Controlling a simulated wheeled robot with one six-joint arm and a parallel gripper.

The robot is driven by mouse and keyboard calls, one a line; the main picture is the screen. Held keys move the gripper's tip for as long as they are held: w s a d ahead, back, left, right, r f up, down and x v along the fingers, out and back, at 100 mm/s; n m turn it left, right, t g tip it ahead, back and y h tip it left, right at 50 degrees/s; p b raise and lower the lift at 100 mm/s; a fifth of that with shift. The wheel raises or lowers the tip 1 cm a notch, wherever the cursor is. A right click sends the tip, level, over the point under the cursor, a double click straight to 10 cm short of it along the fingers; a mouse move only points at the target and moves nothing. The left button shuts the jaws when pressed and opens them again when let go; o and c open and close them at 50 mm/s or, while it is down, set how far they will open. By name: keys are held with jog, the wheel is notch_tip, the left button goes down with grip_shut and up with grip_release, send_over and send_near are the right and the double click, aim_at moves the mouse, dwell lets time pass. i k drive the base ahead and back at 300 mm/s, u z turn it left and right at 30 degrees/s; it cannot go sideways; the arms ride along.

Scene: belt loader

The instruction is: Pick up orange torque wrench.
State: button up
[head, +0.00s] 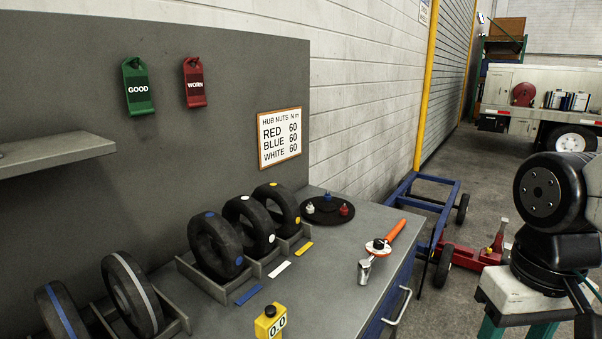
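The orange torque wrench (385,241) lies on the grey workbench (340,285), close to its right edge. Its orange handle points to the back right. Its metal socket head points to the front, next to a round orange-and-white part. Nothing touches it from above. Part of my arm (552,195) shows at the right edge of the head view, apart from the bench. My gripper is not in view.
Wheels in racks (201,284) stand left of the wrench. A black round tray (326,214) with small coloured nuts sits behind it. A yellow gauge (270,321) reading 0.0 stands in front. A blue cart (432,204) and red jack (468,255) are on the floor to the right.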

aim_at(364, 266)
jog(key=u, duration=0.45)
jog(key=k, duration=0.3)
jog(key=z, duration=1.55)
jog(key=i, duration=1.25)
jog(key=u, duration=0.95)
jog(key=i, duration=0.35)
jog(key=u, duration=0.2)
